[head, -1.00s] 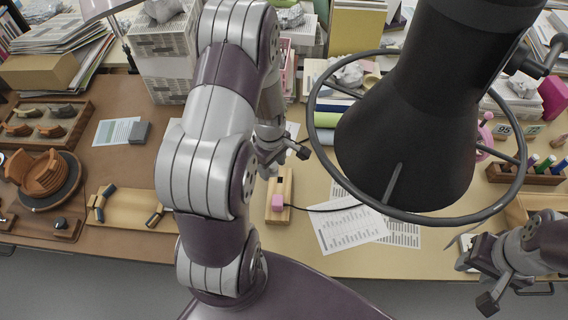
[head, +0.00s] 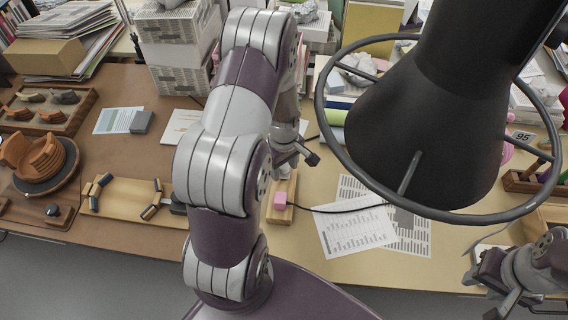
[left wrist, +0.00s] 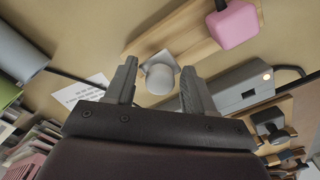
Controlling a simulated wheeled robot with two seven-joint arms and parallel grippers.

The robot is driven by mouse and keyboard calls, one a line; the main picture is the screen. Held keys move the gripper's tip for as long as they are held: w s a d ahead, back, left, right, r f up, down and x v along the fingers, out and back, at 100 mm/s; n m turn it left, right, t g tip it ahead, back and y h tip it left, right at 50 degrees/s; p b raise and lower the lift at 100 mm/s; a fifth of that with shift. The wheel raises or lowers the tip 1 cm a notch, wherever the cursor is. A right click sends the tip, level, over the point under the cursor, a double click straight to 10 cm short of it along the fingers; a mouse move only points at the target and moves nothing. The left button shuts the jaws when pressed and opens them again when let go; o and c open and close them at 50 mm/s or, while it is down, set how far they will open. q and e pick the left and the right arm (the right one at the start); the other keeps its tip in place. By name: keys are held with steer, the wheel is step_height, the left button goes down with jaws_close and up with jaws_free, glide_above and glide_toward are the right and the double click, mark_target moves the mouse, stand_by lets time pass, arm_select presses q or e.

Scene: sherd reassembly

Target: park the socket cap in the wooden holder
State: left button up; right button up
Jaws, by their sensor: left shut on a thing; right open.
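The wooden holder (head: 281,216) is a pale narrow board on the table, partly hidden behind my left arm in the head view. My left gripper (head: 306,158) is just above the holder's far end. In the left wrist view its fingers (left wrist: 158,88) are either side of a whitish round socket cap (left wrist: 160,78) with a squarish grey base. The cap is hidden in the head view. My right gripper (head: 497,296) is open and empty at the lower right.
A dark cable runs from the pink block across printed sheets (head: 352,230). A grey box (left wrist: 242,92) with a small light lies near the holder. A big black lamp (head: 425,130) with a ring hangs over the right side. A wooden tray of tools (head: 125,200) lies left.

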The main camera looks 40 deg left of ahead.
arm_select(q)
steer(key=shift+w, duration=0.1)
stand_by(0.3)
steer(key=shift+p, duration=0.65)
stand_by(0.9)
steer(key=shift+f+b, duration=0.7)
steer(key=shift+f, duration=0.25)
stand_by(0.7)
steer(key=o, duration=1.4)
steer(key=shift+r, duration=0.1)
